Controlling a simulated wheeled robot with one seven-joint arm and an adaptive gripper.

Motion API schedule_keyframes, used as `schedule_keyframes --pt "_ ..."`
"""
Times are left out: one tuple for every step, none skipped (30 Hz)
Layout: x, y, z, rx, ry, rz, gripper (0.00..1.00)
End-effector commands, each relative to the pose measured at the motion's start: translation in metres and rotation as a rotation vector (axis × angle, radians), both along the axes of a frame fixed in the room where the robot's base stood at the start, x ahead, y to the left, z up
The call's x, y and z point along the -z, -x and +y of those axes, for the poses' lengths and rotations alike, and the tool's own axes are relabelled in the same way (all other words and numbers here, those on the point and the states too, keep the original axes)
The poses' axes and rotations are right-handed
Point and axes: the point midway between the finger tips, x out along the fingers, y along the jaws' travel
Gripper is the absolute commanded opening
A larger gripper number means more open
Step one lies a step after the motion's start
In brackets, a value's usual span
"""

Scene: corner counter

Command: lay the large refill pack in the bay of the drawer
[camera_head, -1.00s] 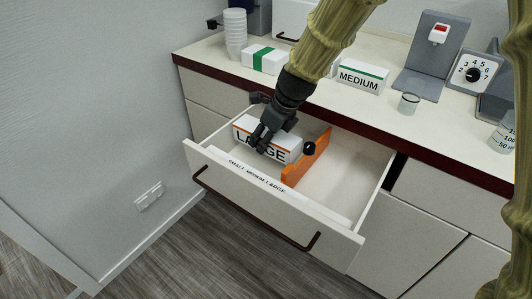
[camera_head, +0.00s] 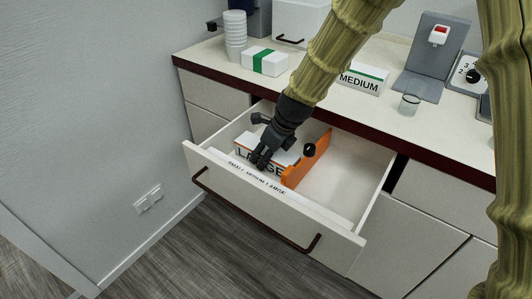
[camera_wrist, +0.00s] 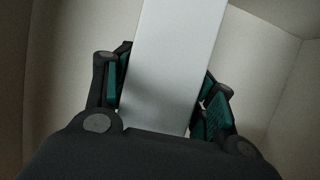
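The large refill pack (camera_head: 284,158) is a white box with a "LARGE" label. It sits low inside the left bay of the open drawer (camera_head: 250,209), left of the orange divider (camera_head: 310,160). My gripper (camera_head: 262,160) reaches down into this bay with its fingers on either side of the pack, and covers part of the label. In the wrist view the pack (camera_wrist: 172,60) lies between the teal finger pads (camera_wrist: 160,102), which are close against its sides. I cannot tell whether its underside touches the drawer floor.
The drawer's right bay (camera_head: 335,190) is empty. On the counter (camera_head: 310,95) stand a green-banded white box (camera_head: 265,61), a "MEDIUM" pack (camera_head: 362,80), stacked cups (camera_head: 235,35), a glass beaker (camera_head: 409,104) and a grey stand (camera_head: 425,60).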

Motion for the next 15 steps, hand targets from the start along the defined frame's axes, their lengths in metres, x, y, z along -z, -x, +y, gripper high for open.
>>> schedule_keyframes --pt "-0.0004 -0.0001 0.0 0.0 0.0 0.0 0.66" --pt "-0.0004 -0.0001 0.0 0.0 0.0 0.0 0.71" --pt "-0.0004 -0.0001 0.0 0.0 0.0 0.0 0.77" --pt "-0.0004 -0.0001 0.0 0.0 0.0 0.0 0.77" --pt "-0.0004 -0.0001 0.0 0.0 0.0 0.0 0.77" --pt "-0.0005 -0.0002 0.0 0.0 0.0 0.0 0.77" --pt "-0.0004 -0.0001 0.0 0.0 0.0 0.0 0.77" --pt "-0.0004 -0.0001 0.0 0.0 0.0 0.0 0.77" --pt "-0.0004 -0.0002 -0.0001 0.0 0.0 0.0 0.77" --pt "-0.0004 -0.0001 0.0 0.0 0.0 0.0 0.77" --pt "-0.0004 -0.0001 0.0 0.0 0.0 0.0 0.77" --pt "-0.0006 -0.0001 0.0 0.0 0.0 0.0 0.77" --pt "-0.0009 -0.0002 -0.0001 0.0 0.0 0.0 0.77" --pt "-0.0013 -0.0002 0.0 -0.001 0.001 -0.001 0.77" --pt "-0.0023 -0.0003 -0.0001 -0.001 0.001 -0.001 0.77"
